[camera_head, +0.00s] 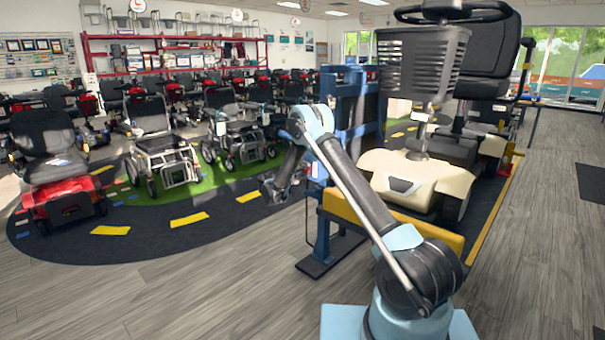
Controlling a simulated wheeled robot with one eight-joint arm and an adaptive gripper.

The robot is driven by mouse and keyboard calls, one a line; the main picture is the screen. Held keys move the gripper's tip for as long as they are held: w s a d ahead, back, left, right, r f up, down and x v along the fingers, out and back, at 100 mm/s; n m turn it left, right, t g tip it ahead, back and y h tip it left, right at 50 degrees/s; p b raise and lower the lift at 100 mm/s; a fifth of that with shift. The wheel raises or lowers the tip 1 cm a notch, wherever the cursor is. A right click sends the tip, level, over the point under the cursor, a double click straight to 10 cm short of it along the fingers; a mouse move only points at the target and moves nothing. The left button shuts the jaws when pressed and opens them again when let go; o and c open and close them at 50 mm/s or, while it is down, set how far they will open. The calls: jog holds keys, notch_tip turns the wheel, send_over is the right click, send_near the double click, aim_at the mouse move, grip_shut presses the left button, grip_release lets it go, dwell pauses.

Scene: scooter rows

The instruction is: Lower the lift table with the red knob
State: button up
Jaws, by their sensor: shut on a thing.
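The lift table has a blue upright frame (350,110) and a platform with a yellow front edge (440,233). A beige scooter (415,185) with a dark basket and black seat stands on the platform. My gripper (270,190) is left of the blue frame, at the end of my bent arm. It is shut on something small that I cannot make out. A small red and white patch (318,169) shows on the frame beside my arm; I cannot tell whether it is the knob. I cannot clearly see a red knob.
Rows of mobility scooters and power chairs fill the left and back, including a red scooter (65,180) and a grey power chair (160,150). A dark mat with yellow dashes (180,219) curves in front of them. Grey wood floor (180,290) is clear at the front left.

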jog(key=shift+a+f, duration=0.15)
jog(key=o, duration=1.1)
jog(key=shift+c, duration=0.2)
jog(key=shift+s, duration=0.1)
jog(key=v, duration=1.1)
jog(key=shift+s+a, duration=0.25)
jog(key=shift+s, duration=0.05)
